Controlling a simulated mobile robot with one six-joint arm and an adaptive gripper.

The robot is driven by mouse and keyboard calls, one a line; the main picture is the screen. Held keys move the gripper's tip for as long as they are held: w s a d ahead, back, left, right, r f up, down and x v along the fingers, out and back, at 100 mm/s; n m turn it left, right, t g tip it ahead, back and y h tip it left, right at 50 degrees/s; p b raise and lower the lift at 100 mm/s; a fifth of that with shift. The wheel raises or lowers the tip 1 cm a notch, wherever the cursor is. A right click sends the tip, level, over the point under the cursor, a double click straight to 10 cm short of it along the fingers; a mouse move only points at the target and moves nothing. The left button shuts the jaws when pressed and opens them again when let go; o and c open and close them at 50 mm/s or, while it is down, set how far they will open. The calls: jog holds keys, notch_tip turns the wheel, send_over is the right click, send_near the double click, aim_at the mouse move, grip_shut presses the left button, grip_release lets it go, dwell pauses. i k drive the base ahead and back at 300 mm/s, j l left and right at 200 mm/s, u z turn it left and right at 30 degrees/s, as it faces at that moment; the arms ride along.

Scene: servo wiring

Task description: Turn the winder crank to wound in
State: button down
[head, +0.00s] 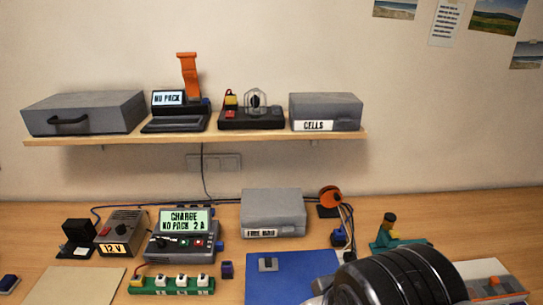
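An orange round reel (330,196) on a dark stand is on the table, right of the grey box; it looks like the winder. Its crank is too small to make out, so I cannot tell its position. Cables run down from the reel's right side to a small blue and black part (343,236) in front of it. A large black ribbed part, which looks like my own arm, fills the lower right foreground. My gripper's fingers are not in view.
A grey box (273,213) stands left of the reel, and a charger (184,236) farther left. A blue mat (262,289) lies in front. A shelf (210,137) with devices hangs above; the back right table is clear.

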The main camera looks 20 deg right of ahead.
aim_at(330, 196)
jog(key=i+j+z, duration=0.2)
jog(key=i+z, duration=0.3)
jog(key=k+z, duration=0.1)
jog(key=z, duration=0.95)
